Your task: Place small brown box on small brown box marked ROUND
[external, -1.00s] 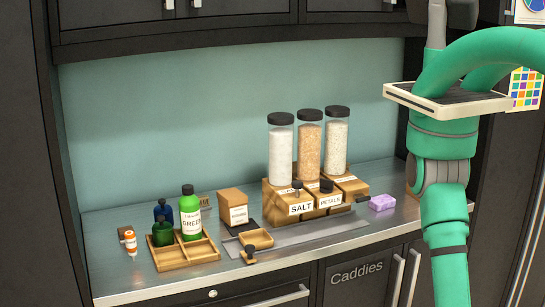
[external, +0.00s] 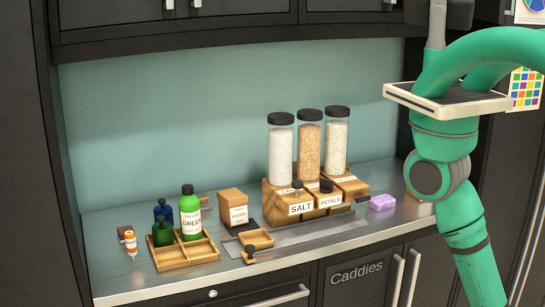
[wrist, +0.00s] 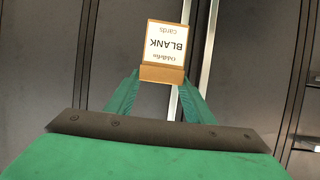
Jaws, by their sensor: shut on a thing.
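In the wrist view, my gripper (wrist: 160,82) is shut on a small brown box (wrist: 161,74). The box has a white label reading "BLANK cards", upside down in this view. Dark cabinet doors show behind it. In the external view the gripper and held box are out of frame below my arm at the right. A brown box with a white label (external: 233,207) stands on a dark base on the counter, between the green bottle and the dispensers. Its lettering is too small to read, so I cannot tell whether it is marked ROUND.
The steel counter (external: 330,250) holds a wooden tray (external: 185,258) with bottles, a small wooden tray (external: 257,240), and wooden dispensers (external: 301,208) with three tall jars. A purple soap (external: 382,202) lies right of them. Cabinet doors with long handles (external: 413,275) are below.

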